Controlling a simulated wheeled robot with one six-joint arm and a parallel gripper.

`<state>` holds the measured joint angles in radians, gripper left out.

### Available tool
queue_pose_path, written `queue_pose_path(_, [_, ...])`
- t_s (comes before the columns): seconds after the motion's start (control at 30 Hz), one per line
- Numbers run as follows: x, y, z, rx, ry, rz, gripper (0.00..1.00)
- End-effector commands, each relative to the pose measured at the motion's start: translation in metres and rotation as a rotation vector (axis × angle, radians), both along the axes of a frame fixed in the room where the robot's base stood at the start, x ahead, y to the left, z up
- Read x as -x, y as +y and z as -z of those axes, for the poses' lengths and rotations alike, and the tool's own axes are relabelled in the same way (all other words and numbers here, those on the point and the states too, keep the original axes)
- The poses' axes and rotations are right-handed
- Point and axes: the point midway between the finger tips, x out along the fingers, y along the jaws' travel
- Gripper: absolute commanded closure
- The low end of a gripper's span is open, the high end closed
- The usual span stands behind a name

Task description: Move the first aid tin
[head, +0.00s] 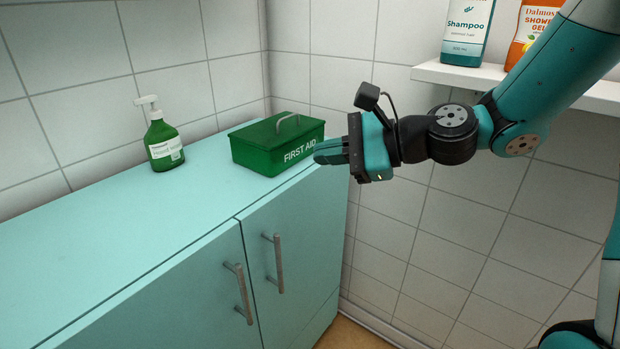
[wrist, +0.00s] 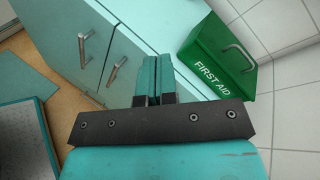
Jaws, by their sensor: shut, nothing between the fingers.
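The green first aid tin (head: 262,147) stands upright on the turquoise cabinet top near its right end, by the tiled corner. Its lid is on, with a grey handle on top. In the wrist view the tin (wrist: 217,62) shows at the upper right with its "FIRST AID" lettering. My gripper (head: 318,155) is shut and empty, in front of the tin's right end in the head view. In the wrist view my gripper (wrist: 152,62) points at the cabinet front, left of the tin. I cannot tell whether the fingertips touch the tin.
A green pump bottle (head: 163,142) stands on the cabinet top (head: 110,235) left of the tin. The cabinet front has two bar handles (head: 279,263). A white wall shelf (head: 455,74) at upper right holds a shampoo bottle (head: 466,30) and an orange shower gel (head: 532,30). The cabinet top's left front is clear.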

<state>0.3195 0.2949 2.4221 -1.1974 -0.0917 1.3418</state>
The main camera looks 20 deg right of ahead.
Motion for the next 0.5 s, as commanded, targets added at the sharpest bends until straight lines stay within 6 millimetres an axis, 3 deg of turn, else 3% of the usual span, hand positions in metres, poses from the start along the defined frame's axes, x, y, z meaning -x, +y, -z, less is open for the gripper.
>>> queue_pose_path(0.03, [-0.019, -0.024, 0.032, -0.145, 0.083, 0.125, 1.00])
queue_pose_path(0.1, [-0.038, -0.051, 0.042, -0.335, 0.173, 0.259, 1.00])
queue_pose_path(0.23, [-0.058, -0.089, 0.052, -0.585, 0.277, 0.408, 1.00])
queue_pose_path(0.37, [-0.066, -0.104, 0.052, -0.690, 0.317, 0.462, 1.00])
queue_pose_path(0.5, [-0.075, -0.099, 0.046, -0.702, 0.325, 0.464, 1.00])
